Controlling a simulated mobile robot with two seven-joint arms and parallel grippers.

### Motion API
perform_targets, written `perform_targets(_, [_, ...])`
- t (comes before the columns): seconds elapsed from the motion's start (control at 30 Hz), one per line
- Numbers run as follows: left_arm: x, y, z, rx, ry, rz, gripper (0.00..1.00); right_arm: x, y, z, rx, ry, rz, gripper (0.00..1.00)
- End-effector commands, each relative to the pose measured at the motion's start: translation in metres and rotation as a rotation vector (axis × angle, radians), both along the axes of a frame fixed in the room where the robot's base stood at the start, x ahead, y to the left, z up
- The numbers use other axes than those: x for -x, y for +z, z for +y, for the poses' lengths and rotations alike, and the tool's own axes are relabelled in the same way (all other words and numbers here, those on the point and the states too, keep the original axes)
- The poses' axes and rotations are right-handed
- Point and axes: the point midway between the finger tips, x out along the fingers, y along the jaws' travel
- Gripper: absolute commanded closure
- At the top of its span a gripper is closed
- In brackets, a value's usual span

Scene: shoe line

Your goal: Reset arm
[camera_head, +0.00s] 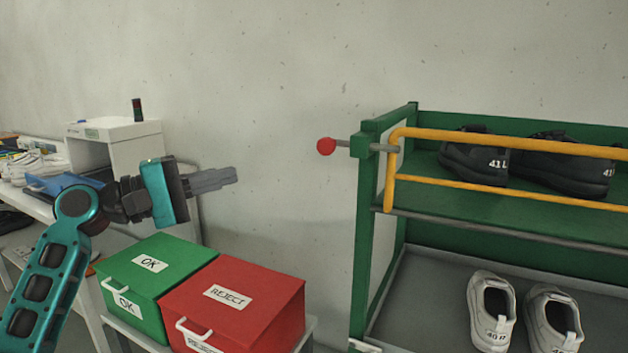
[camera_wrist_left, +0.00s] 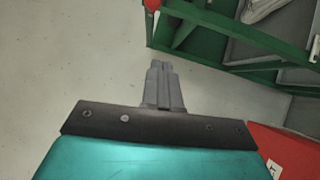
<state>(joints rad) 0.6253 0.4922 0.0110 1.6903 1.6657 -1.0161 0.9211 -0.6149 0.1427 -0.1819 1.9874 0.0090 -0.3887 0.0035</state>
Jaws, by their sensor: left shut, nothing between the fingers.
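My left gripper (camera_head: 232,177) is teal and black with grey fingers. It is shut and empty, held in the air above the green OK box (camera_head: 160,262) and pointing right in the head view. In the left wrist view its fingers (camera_wrist_left: 161,68) lie together over bare floor. My left arm comes in from the lower left. My right gripper is not in view.
A red REJECT box (camera_head: 240,295) stands beside the green box. A green rack (camera_head: 362,250) with a yellow rail, a red knob (camera_head: 326,146) and black and white shoes stands at right. A white machine (camera_head: 135,138) and a cluttered table are at left. Between gripper and rack is free air.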

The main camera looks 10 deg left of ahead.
Motion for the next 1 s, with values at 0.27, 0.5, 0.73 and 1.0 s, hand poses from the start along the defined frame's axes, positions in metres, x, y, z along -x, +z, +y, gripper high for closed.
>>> perform_targets(0.27, [-0.001,-0.174,-0.011,-0.38,0.243,-0.002,1.0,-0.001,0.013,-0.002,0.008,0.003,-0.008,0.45])
perform_targets(0.5, [0.066,-0.312,-0.015,-0.861,0.334,-0.095,1.0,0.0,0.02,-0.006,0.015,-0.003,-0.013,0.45])
perform_targets(0.73, [0.165,-0.39,-0.023,-1.318,0.264,-0.259,1.0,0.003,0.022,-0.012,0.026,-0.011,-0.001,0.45])
perform_targets(1.0, [0.24,-0.414,-0.033,-1.618,0.134,-0.434,1.0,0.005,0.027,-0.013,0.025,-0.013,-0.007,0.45])
